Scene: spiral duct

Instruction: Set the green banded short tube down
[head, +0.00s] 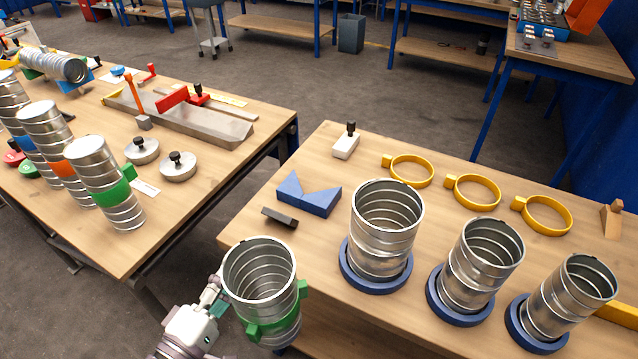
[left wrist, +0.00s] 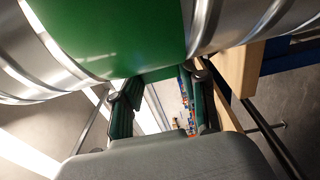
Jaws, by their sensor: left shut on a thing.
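The green banded short tube (head: 258,270) is a ribbed metal cylinder with an open top and a green band (head: 278,327) low around it. It is held in front of the near table's left edge, slightly tilted. My left gripper (head: 217,297) comes in from the lower left and is shut on it at the band. In the left wrist view the green band (left wrist: 110,35) fills the top, and the gripper's fingers (left wrist: 165,95) meet a green part below it. My right gripper is not in view.
On the near table (head: 323,239), metal tubes stand in blue rings (head: 376,285) at the right. A blue V-block (head: 308,196), a dark block (head: 279,217) and yellow hoops (head: 472,190) lie behind. The left table holds more banded tubes (head: 104,180) and weights (head: 178,168). A floor gap separates the tables.

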